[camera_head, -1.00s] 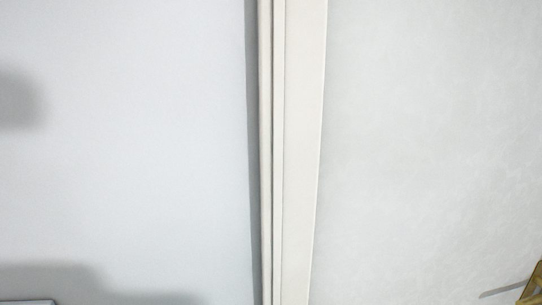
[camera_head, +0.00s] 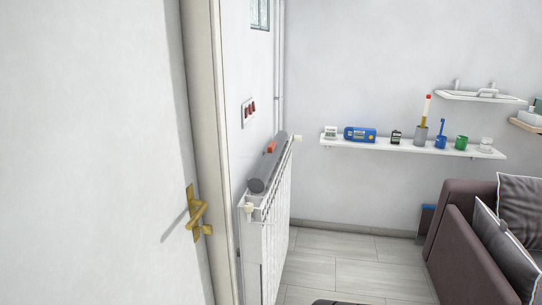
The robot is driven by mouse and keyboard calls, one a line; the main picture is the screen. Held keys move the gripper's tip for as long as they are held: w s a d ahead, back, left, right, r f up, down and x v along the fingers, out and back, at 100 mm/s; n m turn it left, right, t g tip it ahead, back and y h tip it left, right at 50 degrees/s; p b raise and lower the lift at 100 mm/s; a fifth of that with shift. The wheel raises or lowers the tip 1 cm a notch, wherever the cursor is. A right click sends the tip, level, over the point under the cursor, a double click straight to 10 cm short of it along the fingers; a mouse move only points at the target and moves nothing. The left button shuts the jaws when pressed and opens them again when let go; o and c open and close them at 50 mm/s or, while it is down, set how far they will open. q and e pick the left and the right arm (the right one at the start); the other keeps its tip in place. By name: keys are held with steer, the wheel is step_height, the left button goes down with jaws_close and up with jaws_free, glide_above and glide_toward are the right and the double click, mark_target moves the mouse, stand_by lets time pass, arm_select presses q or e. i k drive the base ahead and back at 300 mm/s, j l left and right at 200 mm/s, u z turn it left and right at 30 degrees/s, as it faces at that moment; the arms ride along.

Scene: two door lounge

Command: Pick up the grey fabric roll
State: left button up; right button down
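A grey roll (camera_head: 266,172) lies lengthwise on top of the white radiator (camera_head: 272,232) in the middle of the view. Its near round end faces me, and a small red-orange item (camera_head: 271,146) sits at its far part. Whether that item is on the roll or beside it, I cannot tell. Neither of my grippers is in view.
A white door (camera_head: 95,150) with a brass handle (camera_head: 197,213) fills the left. A wall shelf (camera_head: 400,149) holds a blue device (camera_head: 360,134), cups and small items. A brown sofa (camera_head: 465,255) with striped cushions (camera_head: 503,250) stands at right. Tiled floor (camera_head: 350,270) is clear between radiator and sofa.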

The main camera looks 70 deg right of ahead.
mark_target(256, 184)
steer(key=l+z, duration=0.15)
steer(key=z, duration=1.95)
steer(key=i+l+u, duration=0.25)
steer(key=i, duration=0.15)
steer(key=i+l+u, duration=0.2)
steer(key=i, duration=0.2)
